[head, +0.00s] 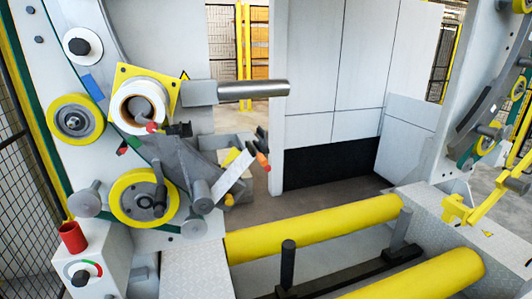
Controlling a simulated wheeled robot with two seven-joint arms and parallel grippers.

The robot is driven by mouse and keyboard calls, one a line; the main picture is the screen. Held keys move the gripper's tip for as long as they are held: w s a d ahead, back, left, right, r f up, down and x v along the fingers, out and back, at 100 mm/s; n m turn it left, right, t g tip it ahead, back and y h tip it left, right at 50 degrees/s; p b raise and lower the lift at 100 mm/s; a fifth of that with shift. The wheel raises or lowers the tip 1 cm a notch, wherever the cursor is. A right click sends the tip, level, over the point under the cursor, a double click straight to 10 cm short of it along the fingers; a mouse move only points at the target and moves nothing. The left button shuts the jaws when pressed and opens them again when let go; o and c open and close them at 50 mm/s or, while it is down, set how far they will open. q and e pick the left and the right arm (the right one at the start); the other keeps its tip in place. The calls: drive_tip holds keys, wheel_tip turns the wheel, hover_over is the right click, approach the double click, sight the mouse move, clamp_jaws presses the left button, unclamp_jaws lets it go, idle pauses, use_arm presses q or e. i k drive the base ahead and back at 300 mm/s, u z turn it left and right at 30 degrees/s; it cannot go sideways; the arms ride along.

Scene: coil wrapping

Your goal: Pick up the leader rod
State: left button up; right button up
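No gripper of mine can be made out in the head view. I cannot tell for certain which part is the leader rod. A thick grey metal bar (252,89) sticks out to the right from the machine's upper left. A white roll (140,105) sits beside it in front of a yellow square plate (124,73), with a small red piece (152,127) at its lower edge. A slim dark piece with an orange-red end (263,160) shows near the grey angled bracket (188,165).
Two long yellow rollers (310,227) lie low at the front right. A dark upright post (288,262) stands between them. A red cylinder (72,237) sits on the control box at lower left. A ring-shaped machine part (490,120) stands at right. Open floor (335,195) lies behind the rollers.

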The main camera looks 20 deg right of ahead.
sight(263, 161)
drive_tip(key=z, duration=1.95)
drive_tip(key=k, duration=1.1)
drive_tip(key=u, duration=2)
drive_tip(key=i, duration=0.5)
drive_tip(key=u, duration=0.15)
